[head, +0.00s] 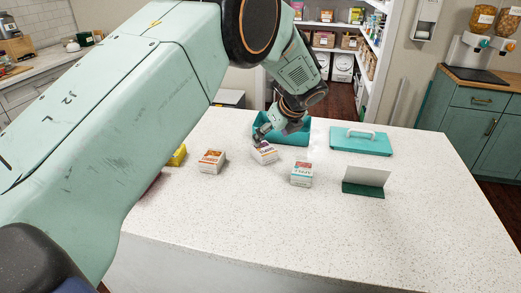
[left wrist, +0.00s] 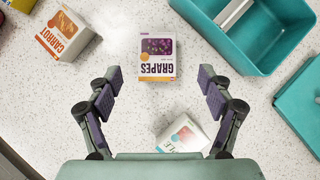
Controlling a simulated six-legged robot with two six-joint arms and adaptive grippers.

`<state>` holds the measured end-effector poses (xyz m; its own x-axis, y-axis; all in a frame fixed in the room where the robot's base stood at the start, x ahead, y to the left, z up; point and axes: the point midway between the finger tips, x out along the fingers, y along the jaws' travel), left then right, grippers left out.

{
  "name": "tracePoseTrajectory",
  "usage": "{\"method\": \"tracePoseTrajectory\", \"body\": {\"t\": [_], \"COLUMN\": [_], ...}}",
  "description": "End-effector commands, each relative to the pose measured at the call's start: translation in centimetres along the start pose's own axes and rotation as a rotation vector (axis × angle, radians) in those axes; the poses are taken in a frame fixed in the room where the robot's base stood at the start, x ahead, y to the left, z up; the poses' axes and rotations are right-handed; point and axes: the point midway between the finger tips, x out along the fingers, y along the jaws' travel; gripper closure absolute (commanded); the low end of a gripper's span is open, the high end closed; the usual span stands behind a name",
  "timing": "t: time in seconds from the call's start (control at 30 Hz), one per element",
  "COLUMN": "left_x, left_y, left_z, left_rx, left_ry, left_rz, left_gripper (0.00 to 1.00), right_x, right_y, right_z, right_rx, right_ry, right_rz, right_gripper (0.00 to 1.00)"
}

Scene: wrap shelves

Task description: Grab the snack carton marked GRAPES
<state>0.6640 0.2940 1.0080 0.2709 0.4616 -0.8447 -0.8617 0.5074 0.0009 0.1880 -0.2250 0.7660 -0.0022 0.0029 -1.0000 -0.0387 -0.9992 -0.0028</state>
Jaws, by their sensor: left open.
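The GRAPES carton (head: 265,154) is a small white box with a purple and orange label, standing on the speckled counter below my left gripper (head: 268,134). In the left wrist view the GRAPES carton (left wrist: 157,58) shows its label upside down, ahead of and centred between my left fingers (left wrist: 159,82). The left gripper is open, with nothing between its fingers. The fingers look apart from the carton. My right gripper is not in view.
A CARROT carton (left wrist: 65,35) and another white carton (left wrist: 184,134) flank the GRAPES one. A yellow item (head: 178,155) is partly hidden by my arm. A teal bin (head: 297,136) stands behind, a teal lid (head: 360,141) and a card holder (head: 363,189) to the right.

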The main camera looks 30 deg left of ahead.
Motion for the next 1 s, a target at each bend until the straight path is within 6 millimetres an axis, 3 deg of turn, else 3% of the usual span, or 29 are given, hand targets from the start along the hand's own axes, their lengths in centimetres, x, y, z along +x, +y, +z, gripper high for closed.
{"method": "tracePoseTrajectory", "body": {"t": [0.23,0.8,1.0], "left_x": [0.6,7.4,7.7], "left_y": [0.1,0.8,0.7], "left_z": [-0.4,-0.6,-0.4], "left_rx": [0.001,0.0,-0.001], "left_ry": [0.001,0.0,-0.001], "left_rz": [-0.001,0.001,0.0], "left_gripper": [0.2,0.2,0.2], "right_x": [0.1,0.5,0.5], "right_y": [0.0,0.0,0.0], "right_z": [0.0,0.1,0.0], "right_rx": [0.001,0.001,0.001], "right_ry": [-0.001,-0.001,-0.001], "right_rz": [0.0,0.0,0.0], "right_gripper": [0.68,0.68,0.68]}}
